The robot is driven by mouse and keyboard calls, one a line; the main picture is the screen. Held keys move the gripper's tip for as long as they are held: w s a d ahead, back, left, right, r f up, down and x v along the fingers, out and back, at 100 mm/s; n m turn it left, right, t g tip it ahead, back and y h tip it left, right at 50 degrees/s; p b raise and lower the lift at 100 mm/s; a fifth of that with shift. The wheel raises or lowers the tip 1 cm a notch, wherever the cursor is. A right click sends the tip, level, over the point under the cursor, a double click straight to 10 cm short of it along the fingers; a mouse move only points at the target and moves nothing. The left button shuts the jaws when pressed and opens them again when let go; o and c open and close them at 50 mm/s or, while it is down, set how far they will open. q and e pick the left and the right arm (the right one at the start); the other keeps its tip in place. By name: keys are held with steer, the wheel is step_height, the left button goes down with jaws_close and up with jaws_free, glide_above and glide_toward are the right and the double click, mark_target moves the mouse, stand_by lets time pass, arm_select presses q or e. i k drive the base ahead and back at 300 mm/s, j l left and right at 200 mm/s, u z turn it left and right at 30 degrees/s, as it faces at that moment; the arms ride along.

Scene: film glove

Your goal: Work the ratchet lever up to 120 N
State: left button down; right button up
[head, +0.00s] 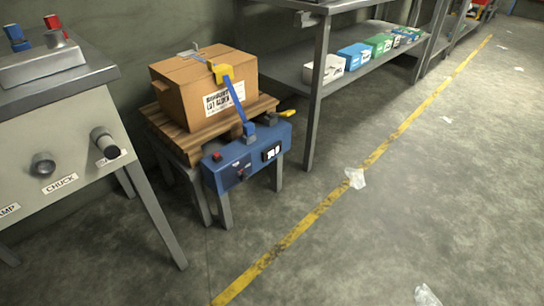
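A blue ratchet unit (246,158) is fixed at the front of a low stand. It has a red button, a small dark lever or switch (241,171) and a display (271,152) whose reading is too small to make out. A yellow-tipped handle (287,114) sticks out behind it to the right and may be the ratchet lever. A blue strap (235,100) runs from the unit up over a cardboard box (185,92), past a yellow corner piece (222,73). The box sits on a wooden pallet (166,128). Neither gripper is in view.
A grey bench (65,135) with knobs and a CHUCK label stands at the left. Metal shelving (316,95) with several small boxes stands behind right. Plastic scraps (355,178) lie near a yellow floor line (322,207). The floor at right is mostly clear.

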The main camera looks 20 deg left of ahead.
mark_target(288, 113)
steer(key=i+j+u, duration=0.1)
steer(key=i+u, duration=0.2)
steer(key=i, duration=0.65)
